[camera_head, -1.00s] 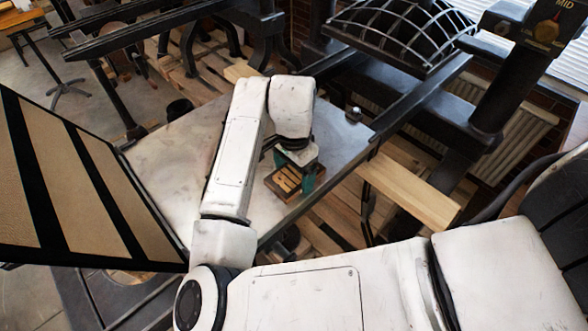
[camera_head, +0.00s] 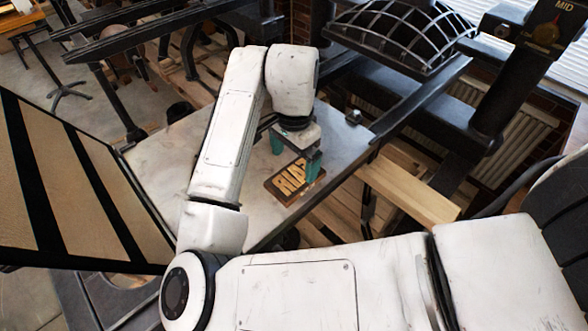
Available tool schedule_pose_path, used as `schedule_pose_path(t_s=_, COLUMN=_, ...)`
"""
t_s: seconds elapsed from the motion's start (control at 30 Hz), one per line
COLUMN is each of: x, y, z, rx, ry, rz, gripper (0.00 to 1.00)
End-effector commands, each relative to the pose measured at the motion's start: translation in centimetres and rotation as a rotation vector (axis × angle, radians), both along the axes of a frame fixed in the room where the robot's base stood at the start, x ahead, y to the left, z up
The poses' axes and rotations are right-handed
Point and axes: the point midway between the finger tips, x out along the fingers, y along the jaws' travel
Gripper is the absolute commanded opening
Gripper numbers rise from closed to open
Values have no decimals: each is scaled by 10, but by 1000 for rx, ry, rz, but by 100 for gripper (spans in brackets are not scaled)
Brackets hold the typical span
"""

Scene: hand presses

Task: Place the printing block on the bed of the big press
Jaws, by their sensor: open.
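The printing block (camera_head: 291,182) is a dark wooden slab with raised pale letters. It lies flat on the grey metal bed (camera_head: 160,160) of the big press, near the bed's front right edge. My gripper (camera_head: 296,160) has two teal fingers and is open. It is above the far side of the block, with the fingers apart and the letters showing below them. The right finger hides a little of the block's right end. I cannot tell whether a fingertip still touches the block.
A framed panel with dark stripes (camera_head: 75,185) slants up at the bed's left. A curved ribbed press part (camera_head: 400,35) and dark rails stand behind on the right. Wooden boards (camera_head: 405,190) lie right of the bed. The bed's left part is clear.

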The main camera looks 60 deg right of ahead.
Motion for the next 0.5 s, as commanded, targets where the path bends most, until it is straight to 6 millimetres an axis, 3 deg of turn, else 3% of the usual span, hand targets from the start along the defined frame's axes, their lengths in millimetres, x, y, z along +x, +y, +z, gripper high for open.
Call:
schedule_pose_path(t_s=0.2, x=1, y=0, z=42, rx=2, ry=-5, rz=-2, gripper=100)
schedule_pose_path(t_s=0.5, x=0, y=0, z=63, rx=1, ry=-1, rz=0, gripper=100)
